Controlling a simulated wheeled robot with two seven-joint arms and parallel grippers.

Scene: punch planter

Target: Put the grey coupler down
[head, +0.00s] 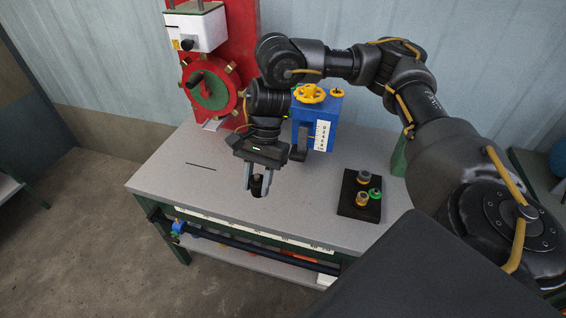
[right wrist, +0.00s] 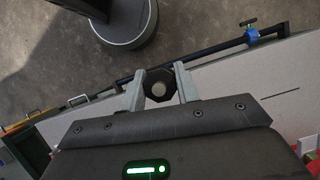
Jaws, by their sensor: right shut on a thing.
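My right gripper (head: 257,188) points down over the front middle of the grey bench top. Its two fingers are shut on the grey coupler (head: 257,181), which looks dark here. In the right wrist view the coupler (right wrist: 159,88) sits between the fingertips (right wrist: 158,90) as a dark angular ring with a pale round centre. The fingers hide part of its sides. I cannot tell whether its lower end touches the bench top (head: 210,190). My left gripper is not in view.
A black tray (head: 346,208) to the right holds small yellow, grey-topped and green fittings. A blue box (head: 322,112) with a yellow handwheel and a red panel (head: 240,40) with a wheel stand behind. A slot (head: 200,166) marks the bench top's left; bare surface surrounds it.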

